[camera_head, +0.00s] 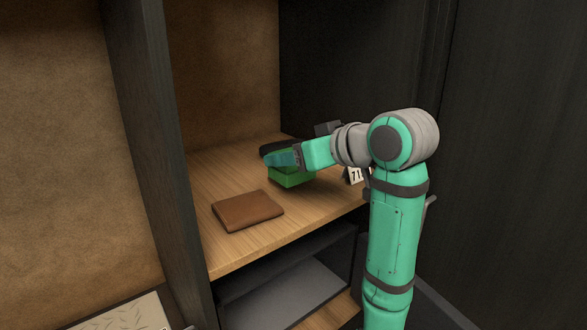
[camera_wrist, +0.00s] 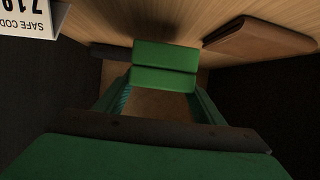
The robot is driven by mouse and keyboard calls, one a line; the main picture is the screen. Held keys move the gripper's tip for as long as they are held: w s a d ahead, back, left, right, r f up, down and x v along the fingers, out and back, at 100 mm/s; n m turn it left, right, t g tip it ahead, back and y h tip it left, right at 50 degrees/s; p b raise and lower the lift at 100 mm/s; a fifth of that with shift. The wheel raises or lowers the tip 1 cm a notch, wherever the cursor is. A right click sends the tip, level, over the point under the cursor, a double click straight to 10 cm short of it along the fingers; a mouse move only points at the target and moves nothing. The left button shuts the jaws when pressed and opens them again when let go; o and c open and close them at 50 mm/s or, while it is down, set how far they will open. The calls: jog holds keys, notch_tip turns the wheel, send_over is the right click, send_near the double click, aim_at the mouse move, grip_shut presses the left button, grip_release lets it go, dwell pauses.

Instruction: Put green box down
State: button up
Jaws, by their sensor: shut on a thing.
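A green box (camera_head: 291,179) is at the wooden shelf (camera_head: 228,178), under the end of my arm. It also shows in the wrist view (camera_wrist: 164,66), between the two fingers. My gripper (camera_head: 282,160) is shut on the green box. The wrist view shows the gripper (camera_wrist: 160,95) with a finger at each side of the box. In the head view the box is partly hidden by my gripper. The box looks very close to the shelf surface, but I cannot tell whether it touches.
A brown wallet (camera_head: 247,210) lies on the shelf, front left of the box; it also shows in the wrist view (camera_wrist: 258,40). A white card (camera_head: 354,175) reading "SAFE CODE" in the wrist view (camera_wrist: 30,16) stands right of the box. Dark side walls bound the shelf.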

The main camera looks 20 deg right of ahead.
jog(key=shift+f, duration=1.55)
jog(key=shift+w, duration=0.1)
jog(key=shift+f, duration=0.15)
jog(key=o, duration=1.2)
jog(key=shift+c, duration=0.2)
jog(key=shift+s+d+r, duration=0.15)
jog(key=shift+s+r, duration=0.15)
jog(key=shift+s, duration=0.05)
jog(key=v, duration=1.1)
jog(key=shift+s, duration=0.15)
jog(key=shift+d+r, duration=0.1)
